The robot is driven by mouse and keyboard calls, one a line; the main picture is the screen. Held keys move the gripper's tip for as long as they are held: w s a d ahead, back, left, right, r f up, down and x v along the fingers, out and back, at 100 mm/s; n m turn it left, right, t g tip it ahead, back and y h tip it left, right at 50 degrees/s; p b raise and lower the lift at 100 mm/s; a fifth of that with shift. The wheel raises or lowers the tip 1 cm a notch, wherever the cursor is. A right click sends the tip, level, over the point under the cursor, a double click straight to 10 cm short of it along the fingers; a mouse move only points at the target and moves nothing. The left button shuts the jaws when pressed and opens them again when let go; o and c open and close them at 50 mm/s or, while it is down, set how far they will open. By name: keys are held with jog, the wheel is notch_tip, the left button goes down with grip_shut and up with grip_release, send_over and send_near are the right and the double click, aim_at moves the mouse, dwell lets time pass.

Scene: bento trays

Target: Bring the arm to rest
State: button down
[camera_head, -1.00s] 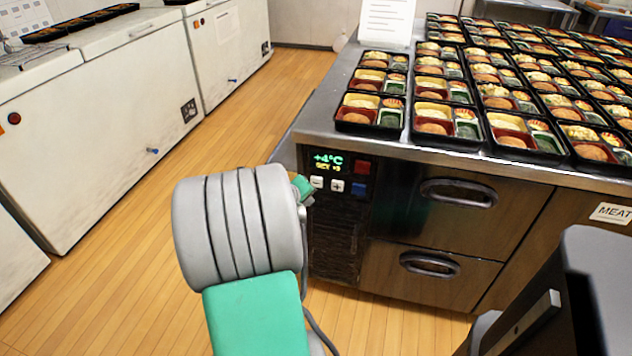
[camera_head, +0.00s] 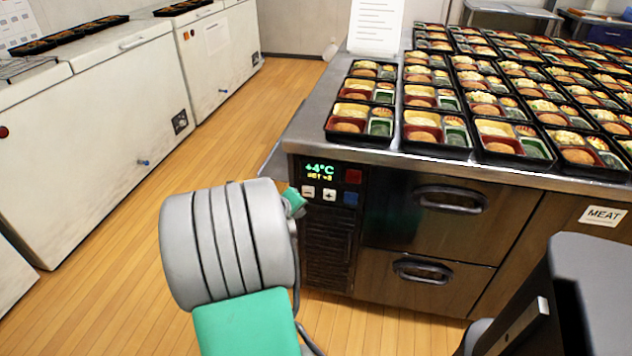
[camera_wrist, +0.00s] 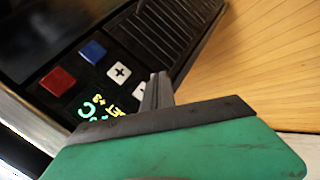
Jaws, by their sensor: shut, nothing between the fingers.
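My gripper (camera_wrist: 157,92) is shut and empty, its thin grey fingertips together beyond the dark edge of its green body. In the wrist view the tips overlap the control panel (camera_wrist: 98,88), beside the white plus button (camera_wrist: 119,71), and partly cover the other white button. I cannot tell whether they touch it. In the head view my arm's grey wrist hides most of the gripper, and only a green part (camera_head: 294,201) shows just left of the panel (camera_head: 329,224). The panel's lit display (camera_head: 319,170) reads +4°C, with a smaller set line below.
The steel counter (camera_head: 300,128) carries rows of filled bento trays (camera_head: 436,129) and a white paper sign (camera_head: 376,24). Its front has two drawers with handles (camera_head: 450,199) and a MEAT label (camera_head: 602,216). White chest freezers (camera_head: 95,130) stand left. Wooden floor (camera_head: 215,145) between is clear.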

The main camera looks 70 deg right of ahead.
jog(key=shift+r, duration=0.1)
dwell(0.5)
jog(key=w+a+r+n+t+y+p, duration=0.1)
jog(key=w+a+r+t+y+p, duration=0.1)
jog(key=w+a+r+p, duration=0.65)
jog(key=w+a+r+n+t+y+p, duration=0.1)
jog(key=w+a+r+t+y+p, duration=0.15)
jog(key=w+a+r, duration=0.7)
jog(key=s+a+r+n+y+p, duration=0.1)
jog(key=s+a+r+p, duration=0.1)
jog(key=a, duration=0.7)
jog(key=s+a+r+n+y+p, duration=0.2)
jog(key=a+r+p, duration=0.3)
jog(key=a, duration=0.5)
jog(key=s+a+r+n+y+p, duration=0.1)
jog(key=s+a+r+p, duration=0.2)
jog(key=a, duration=0.7)
jog(key=shift+s+r+g, duration=0.15)
jog(key=shift+s+g, duration=0.3)
jog(key=shift+s, duration=0.2)
jog(key=shift+a+y, duration=0.1)
jog(key=shift+y, duration=0.15)
